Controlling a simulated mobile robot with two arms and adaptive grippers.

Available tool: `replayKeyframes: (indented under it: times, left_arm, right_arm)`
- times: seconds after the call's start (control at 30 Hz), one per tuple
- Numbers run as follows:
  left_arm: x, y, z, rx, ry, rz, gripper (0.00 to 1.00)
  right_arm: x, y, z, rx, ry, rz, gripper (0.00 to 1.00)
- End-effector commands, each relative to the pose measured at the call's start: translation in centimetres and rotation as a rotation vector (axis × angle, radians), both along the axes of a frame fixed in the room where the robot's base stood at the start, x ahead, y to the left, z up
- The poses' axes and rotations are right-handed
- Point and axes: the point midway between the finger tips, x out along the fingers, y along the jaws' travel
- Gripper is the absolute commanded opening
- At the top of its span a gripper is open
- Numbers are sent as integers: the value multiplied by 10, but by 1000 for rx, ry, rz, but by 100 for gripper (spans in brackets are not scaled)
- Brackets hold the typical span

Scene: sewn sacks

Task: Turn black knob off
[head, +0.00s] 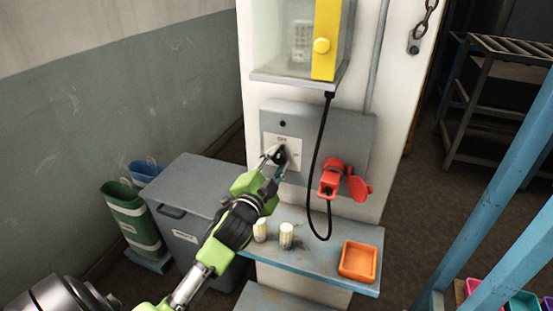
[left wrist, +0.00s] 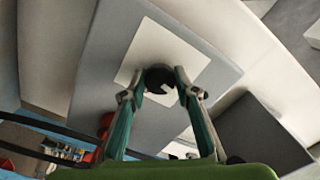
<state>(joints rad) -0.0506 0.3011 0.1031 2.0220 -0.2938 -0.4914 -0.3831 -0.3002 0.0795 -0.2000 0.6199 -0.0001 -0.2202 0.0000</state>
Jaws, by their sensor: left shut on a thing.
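The black knob (left wrist: 160,78) sits on a white label plate (left wrist: 150,47) on the grey control box. My left gripper (left wrist: 161,84) is shut on the knob, with one finger on each side of it, in the left wrist view. The knob's face shows a pale mark. In the head view my left gripper (head: 276,156) is at the white plate on the grey box (head: 345,125), and its fingers mostly hide the knob. My right gripper is not in view.
A red plug and socket (head: 333,178) with a black cable sit right of the plate. Below, a blue-grey shelf (head: 315,255) holds two small pale cylinders (head: 286,235) and an orange tray (head: 344,272). A grey bin (head: 185,210) stands left; a blue post (head: 500,190) rises right.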

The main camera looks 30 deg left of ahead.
Motion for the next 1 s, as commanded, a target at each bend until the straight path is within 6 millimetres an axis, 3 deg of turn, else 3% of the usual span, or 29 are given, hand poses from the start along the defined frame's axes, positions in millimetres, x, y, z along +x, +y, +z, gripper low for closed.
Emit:
replayKeyframes:
  times: [0.4,0.9,0.93,1.0]
  left_arm:
    - [0,0,-1,-161,-37,1,7]
    - [0,0,-1,-180,-40,0,7]
    - [0,0,-1,-180,-40,0,31]
    - [0,0,-1,-180,-40,0,45]
  right_arm:
    - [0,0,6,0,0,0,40]
    - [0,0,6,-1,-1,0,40]
    - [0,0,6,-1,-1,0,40]
    - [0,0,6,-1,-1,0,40]
